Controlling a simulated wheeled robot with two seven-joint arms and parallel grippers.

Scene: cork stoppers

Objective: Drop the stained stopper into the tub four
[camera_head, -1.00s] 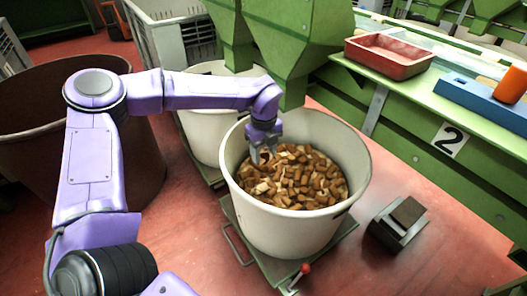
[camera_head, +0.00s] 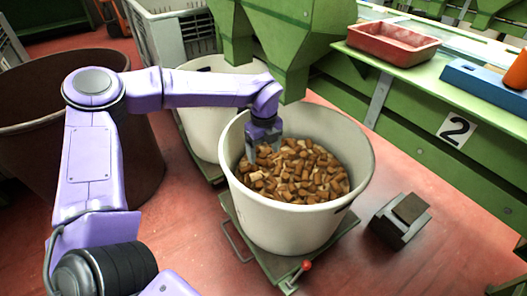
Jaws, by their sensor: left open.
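Many brown cork stoppers (camera_head: 300,172) lie heaped in a large white tub (camera_head: 262,222) in the middle of the head view. I cannot single out a stained stopper among them. My left gripper (camera_head: 264,150) points down inside the tub's rear left rim, just over the corks. Its fingers are apart, and no stopper clearly shows between them; the tips are close to the pile, and I cannot tell whether they touch it. No tub with a number four shows. My right gripper is not in view.
A second white tub (camera_head: 196,112) stands behind, under green hoppers (camera_head: 290,40). A brown tub (camera_head: 150,160) is at left. A dark-topped block (camera_head: 402,218) stands on the floor.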

